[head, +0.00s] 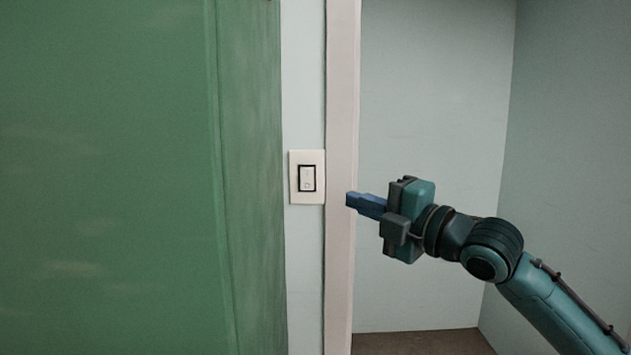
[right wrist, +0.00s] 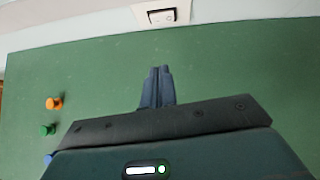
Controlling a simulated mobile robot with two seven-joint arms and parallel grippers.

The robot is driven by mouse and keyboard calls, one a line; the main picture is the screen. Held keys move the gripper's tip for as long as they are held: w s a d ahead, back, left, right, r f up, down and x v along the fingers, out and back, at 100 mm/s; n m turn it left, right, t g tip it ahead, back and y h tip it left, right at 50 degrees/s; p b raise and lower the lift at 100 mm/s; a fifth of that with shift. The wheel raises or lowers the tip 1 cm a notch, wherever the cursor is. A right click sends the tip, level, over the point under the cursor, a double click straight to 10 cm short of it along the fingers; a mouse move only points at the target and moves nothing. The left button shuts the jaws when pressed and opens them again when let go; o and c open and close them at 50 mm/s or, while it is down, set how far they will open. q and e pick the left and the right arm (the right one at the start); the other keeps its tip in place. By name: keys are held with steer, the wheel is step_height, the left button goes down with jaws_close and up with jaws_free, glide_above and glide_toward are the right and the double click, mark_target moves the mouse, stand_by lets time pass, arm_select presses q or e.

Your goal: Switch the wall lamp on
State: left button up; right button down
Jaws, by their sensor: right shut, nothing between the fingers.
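The wall switch (head: 307,178) is a white plate with a dark-framed white rocker, on the narrow strip of wall between the green panel and the pale door frame. It also shows at the top of the right wrist view (right wrist: 162,15). My right gripper (head: 349,200) is shut and empty, its blue fingers pointing left towards the switch. In the head view its tips are just right of the plate; in the right wrist view the tips (right wrist: 160,69) are below the switch and apart from it. The lamp is not in view. My left gripper is not in view.
A large green panel (head: 110,180) fills the left. The pale door frame (head: 341,90) stands right of the switch, with an open doorway and a brown floor (head: 420,343) beyond. Orange (right wrist: 54,103) and green (right wrist: 47,130) knobs show on the panel in the right wrist view.

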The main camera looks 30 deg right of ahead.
steer(key=w, duration=0.1)
steer(key=p, duration=0.3)
glide_toward(307, 179)
steer(key=w+a, duration=0.1)
steer(key=w+a+r, duration=0.1)
steer(key=w, duration=0.1)
steer(key=w+a+r, duration=0.1)
steer(key=w, duration=0.1)
steer(key=shift+a, duration=0.25)
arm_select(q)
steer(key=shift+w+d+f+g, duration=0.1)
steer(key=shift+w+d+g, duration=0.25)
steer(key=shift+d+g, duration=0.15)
arm_select(e)
steer(key=shift+w+d, duration=0.2)
steer(key=shift+w, duration=0.25)
